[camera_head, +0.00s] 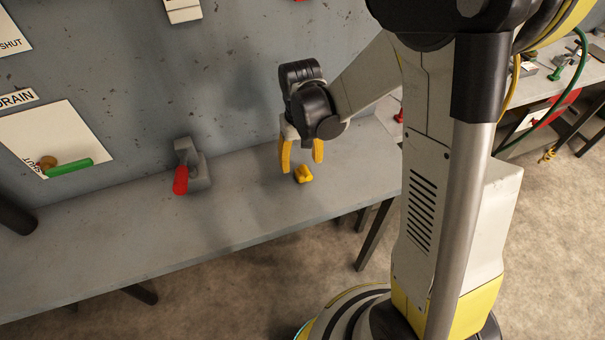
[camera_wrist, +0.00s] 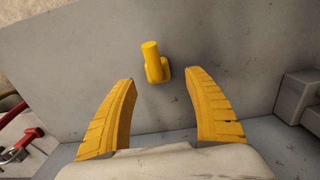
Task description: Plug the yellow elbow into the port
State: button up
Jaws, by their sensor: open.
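The yellow elbow (camera_head: 303,175) sits on the grey bench top, below and a little beyond my fingertips. In the wrist view the yellow elbow (camera_wrist: 155,64) shows a round stub joined to a wider foot, just past the gap between the fingers. My gripper (camera_head: 302,160) has two yellow fingers, spread apart and empty; it also shows in the wrist view (camera_wrist: 164,98). The elbow is apart from both fingers. I cannot make out a port for certain in either view.
A grey block with a red handle (camera_head: 181,180) stands on the bench to the left, against the wall. A green handle (camera_head: 68,169) is on a white wall panel. The bench (camera_head: 130,238) is clear between the red handle and the elbow.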

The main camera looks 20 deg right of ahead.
aim_at(303, 171)
notch_tip(303, 171, down, 5)
jog(key=b, duration=0.2)
jog(key=shift+s+d+f+b, duration=0.1)
jog(key=shift+d+f+b, duration=0.05)
jog(key=shift+b, duration=0.2)
jog(key=c, duration=1.2)
